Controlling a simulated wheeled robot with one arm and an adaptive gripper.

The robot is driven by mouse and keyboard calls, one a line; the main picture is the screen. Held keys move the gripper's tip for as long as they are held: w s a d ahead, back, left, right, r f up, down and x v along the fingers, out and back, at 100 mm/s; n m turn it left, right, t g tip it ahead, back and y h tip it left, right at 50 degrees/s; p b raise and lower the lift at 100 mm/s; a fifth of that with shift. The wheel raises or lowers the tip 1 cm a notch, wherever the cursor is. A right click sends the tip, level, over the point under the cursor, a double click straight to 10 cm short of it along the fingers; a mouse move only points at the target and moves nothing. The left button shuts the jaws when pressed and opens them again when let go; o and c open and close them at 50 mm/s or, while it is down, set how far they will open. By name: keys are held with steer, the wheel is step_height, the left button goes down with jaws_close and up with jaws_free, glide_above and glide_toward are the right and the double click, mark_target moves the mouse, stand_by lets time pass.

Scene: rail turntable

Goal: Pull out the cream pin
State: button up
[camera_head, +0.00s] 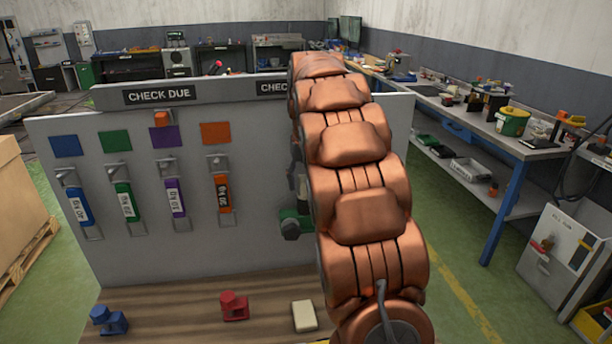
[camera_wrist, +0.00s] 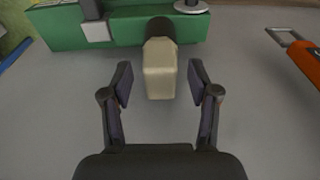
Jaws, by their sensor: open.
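The cream pin (camera_wrist: 160,76) shows in the wrist view as a blocky cream head on a dark round collar, set in a green fixture (camera_wrist: 125,26). My gripper (camera_wrist: 160,86) is open, with one finger on each side of the pin head and a visible gap on both sides. It does not appear to touch the pin. In the head view, part of a green fixture (camera_head: 290,222) shows on the grey panel beside my arm.
The grey panel (camera_head: 130,255) carries several hanging scales; an orange one (camera_head: 222,193) also shows in the wrist view (camera_wrist: 305,55). On the wooden bench (camera_head: 180,318) stand a blue piece (camera_head: 109,320), a red piece (camera_head: 233,306) and a cream block (camera_head: 304,316).

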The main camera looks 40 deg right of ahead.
jaws_close()
stand_by(0.9)
